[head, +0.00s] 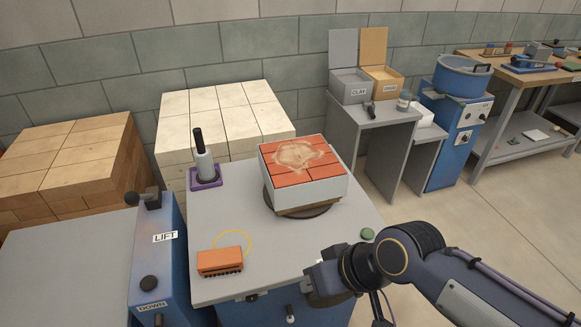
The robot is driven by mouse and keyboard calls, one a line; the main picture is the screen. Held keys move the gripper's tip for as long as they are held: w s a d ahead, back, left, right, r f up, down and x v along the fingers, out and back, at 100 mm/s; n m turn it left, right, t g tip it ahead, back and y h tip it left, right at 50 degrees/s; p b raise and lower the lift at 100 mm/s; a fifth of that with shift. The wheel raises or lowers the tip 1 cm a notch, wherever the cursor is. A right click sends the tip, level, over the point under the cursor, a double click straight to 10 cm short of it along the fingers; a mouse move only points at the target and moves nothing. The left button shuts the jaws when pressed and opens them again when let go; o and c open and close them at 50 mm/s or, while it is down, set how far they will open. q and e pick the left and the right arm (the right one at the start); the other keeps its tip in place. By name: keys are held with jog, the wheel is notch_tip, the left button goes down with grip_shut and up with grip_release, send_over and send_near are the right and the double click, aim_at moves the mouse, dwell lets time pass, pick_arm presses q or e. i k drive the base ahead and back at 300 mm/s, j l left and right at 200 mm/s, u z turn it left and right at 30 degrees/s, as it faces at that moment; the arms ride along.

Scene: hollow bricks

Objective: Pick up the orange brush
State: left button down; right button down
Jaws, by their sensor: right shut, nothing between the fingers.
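The orange brush (220,260) lies on the grey table (233,209) near its front left corner, its dark bristles facing down and to the front. A yellow ring-shaped line (247,240) shows on the table just behind and beside it. My right gripper (313,281) is at the table's front edge, to the right of the brush and apart from it. It is shut and empty; its fingertips are small and dark in this view. My left gripper is not in view.
A white block topped with red bricks and pale dust (320,190) sits on a round turntable. A dark-handled tool stands in a purple holder (204,183). The blue LIFT post (160,255) borders the table's left.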

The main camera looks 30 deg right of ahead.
aim_at(213, 261)
jog(key=i+j+z, duration=0.15)
jog(key=j, duration=0.3)
jog(key=i+j+z, duration=0.15)
jog(key=j, duration=0.3)
jog(key=i+j+z, duration=0.15)
jog(key=j, duration=0.3)
jog(key=i+j+z, duration=0.2)
jog(key=j, duration=0.25)
jog(key=k, duration=0.1)
